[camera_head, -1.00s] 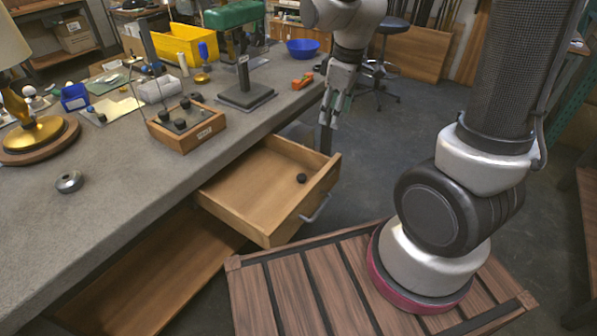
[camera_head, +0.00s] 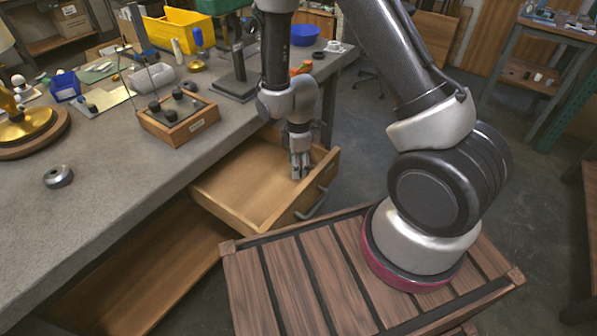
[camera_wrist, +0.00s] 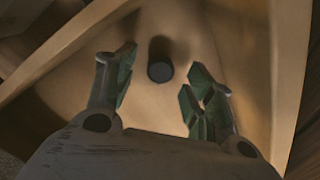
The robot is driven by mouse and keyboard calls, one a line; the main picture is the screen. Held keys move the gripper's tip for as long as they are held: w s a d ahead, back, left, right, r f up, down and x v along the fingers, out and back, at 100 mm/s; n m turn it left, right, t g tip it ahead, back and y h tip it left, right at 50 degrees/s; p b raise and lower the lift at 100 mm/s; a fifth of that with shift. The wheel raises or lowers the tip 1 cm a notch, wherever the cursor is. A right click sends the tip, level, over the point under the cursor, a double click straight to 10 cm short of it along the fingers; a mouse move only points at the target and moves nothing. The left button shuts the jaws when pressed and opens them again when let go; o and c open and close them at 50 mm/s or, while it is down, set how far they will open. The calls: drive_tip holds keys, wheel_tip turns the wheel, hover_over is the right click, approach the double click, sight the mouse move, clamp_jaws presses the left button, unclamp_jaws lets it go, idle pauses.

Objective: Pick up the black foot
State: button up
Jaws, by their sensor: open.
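The black foot is a small dark cylinder (camera_wrist: 160,72) on the floor of the open wooden drawer (camera_head: 240,185). In the wrist view it lies between my two open fingertips and slightly beyond them, not touching either. My gripper (camera_wrist: 160,88) is open and empty, with green-padded fingers. In the head view my gripper (camera_head: 299,172) points down into the drawer near its right end, and it hides the foot there.
The drawer's front wall with a handle (camera_head: 312,203) and its side walls surround the gripper. The workbench (camera_head: 105,190) runs along the left. On it a wooden box (camera_head: 180,122) holds several dark knobs. A metal ring (camera_head: 58,176) lies nearer.

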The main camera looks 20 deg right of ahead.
drive_tip(key=shift+f, duration=0.8)
drive_tip(key=c, duration=0.9)
